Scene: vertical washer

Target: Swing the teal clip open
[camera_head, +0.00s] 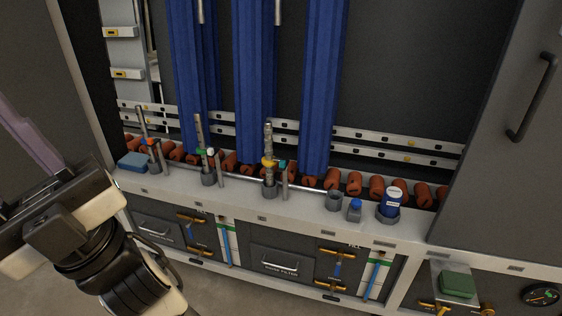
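Small teal or green parts sit on the thin upright rods along the pale ledge. One is at the left rod (153,141), and another is beside the yellow clip (268,162) on the middle rod, at a short post (284,164). They are too small to tell for sure which is the teal clip or whether it is shut. My arm fills the lower left, well apart from the rods and left of them. Its black wrist part shows, but no gripper fingers can be made out.
Blue hanging strips (255,80) stand behind the rods. A blue block (132,161) lies at the ledge's left end. A blue-capped bottle (391,202) and a small blue bottle (354,209) stand at the right. A dark door with a handle (532,97) flanks the right side.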

